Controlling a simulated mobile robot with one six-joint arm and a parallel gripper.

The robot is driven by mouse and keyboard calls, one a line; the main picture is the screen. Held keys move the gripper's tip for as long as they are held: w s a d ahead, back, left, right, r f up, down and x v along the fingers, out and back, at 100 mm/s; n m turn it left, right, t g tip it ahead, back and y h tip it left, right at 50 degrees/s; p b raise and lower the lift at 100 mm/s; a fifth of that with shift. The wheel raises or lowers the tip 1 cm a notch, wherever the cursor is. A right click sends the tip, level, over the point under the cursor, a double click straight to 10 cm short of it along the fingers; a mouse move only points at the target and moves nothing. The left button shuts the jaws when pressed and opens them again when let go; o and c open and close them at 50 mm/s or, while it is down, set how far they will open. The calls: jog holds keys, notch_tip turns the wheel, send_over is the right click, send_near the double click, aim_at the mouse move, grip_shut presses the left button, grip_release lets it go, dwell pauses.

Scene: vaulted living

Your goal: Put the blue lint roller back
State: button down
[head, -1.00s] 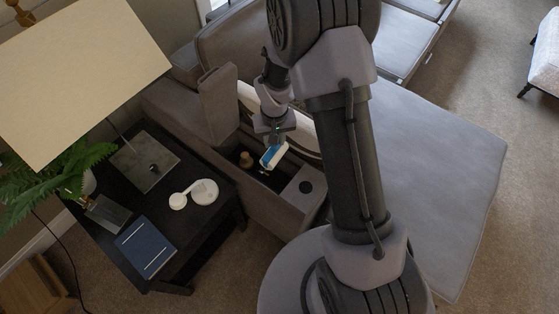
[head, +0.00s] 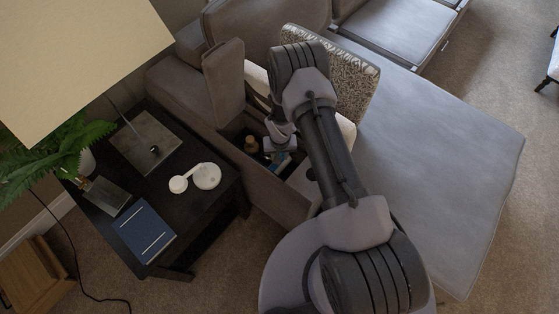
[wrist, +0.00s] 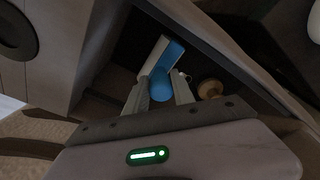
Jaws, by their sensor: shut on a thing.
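The blue lint roller (wrist: 167,60) shows in the wrist view, with a blue face and a white side, inside or just over a dark storage compartment (wrist: 120,62) in the sofa. My gripper (wrist: 159,92) is shut on its near blue rounded end, one finger on each side. In the head view my gripper (head: 281,153) is down at the opening of the compartment. A bit of the blue lint roller (head: 283,162) shows below it, the rest hidden by my wrist. I cannot tell if the roller touches the compartment's floor.
A brown wooden-looking object (head: 251,144) stands in the compartment, close right of my fingers in the wrist view (wrist: 210,88). A raised lid (head: 223,85) stands behind it. A patterned cushion (head: 345,75) is behind my arm.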

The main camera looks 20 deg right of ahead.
notch_tip(320, 180, down, 3)
jog(key=shift+r+b, duration=0.1)
jog(key=shift+b, duration=0.3)
jog(key=shift+r, duration=0.15)
jog(key=c, duration=1.1)
grip_release()
jog(key=shift+f, duration=0.2)
jog(key=shift+o, duration=0.2)
jog(key=shift+r, duration=0.1)
